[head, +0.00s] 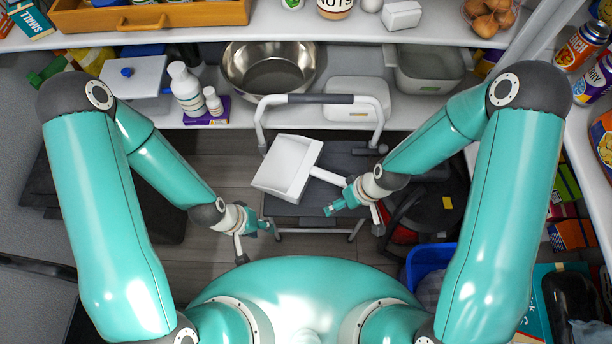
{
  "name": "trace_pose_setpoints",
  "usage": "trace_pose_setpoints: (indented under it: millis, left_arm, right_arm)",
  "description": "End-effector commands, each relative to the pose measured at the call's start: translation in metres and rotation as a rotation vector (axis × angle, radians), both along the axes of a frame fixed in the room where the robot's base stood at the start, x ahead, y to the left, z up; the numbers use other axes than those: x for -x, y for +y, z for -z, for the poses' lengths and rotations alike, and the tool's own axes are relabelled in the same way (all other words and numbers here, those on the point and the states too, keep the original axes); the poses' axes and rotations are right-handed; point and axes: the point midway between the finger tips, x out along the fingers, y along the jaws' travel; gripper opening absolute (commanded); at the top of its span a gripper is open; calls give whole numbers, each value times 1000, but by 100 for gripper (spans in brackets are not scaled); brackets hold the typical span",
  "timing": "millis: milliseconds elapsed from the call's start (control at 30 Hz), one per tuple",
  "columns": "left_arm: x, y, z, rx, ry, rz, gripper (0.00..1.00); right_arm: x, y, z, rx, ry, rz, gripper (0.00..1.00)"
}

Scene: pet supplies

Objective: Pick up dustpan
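A white dustpan (283,169) lies tilted on the dark step of a folding step stool (343,160). Its pan is toward the left and its handle (329,177) points right, toward my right gripper. My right gripper (353,219) is open, with its fingers spread just below and right of the handle's end. I cannot tell whether it touches the handle. My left gripper (255,242) is open and empty, below and left of the dustpan, apart from it.
The stool's grey rail (320,99) arches behind the dustpan. A shelf behind holds a metal bowl (268,68), white bottles (186,90) and a grey bin (428,68). A blue container (428,262) stands at lower right. Grey floor (215,160) shows left of the stool.

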Motion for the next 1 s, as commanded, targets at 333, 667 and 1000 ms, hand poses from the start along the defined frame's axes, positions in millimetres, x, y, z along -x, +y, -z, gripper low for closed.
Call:
trace_pose_setpoints:
  millis: [333, 667, 1000]
  left_arm:
    - [0, 0, 161, 0, 1, -1, 40]
    - [0, 0, 232, 0, 0, 0, 40]
    - [0, 0, 252, 0, 0, 0, 40]
  right_arm:
    - [-121, 78, 17, 110, -349, -1382, 70]
    - [-136, 113, -53, 187, -415, -2195, 70]
    - [-132, 114, -29, 185, -403, -2306, 70]
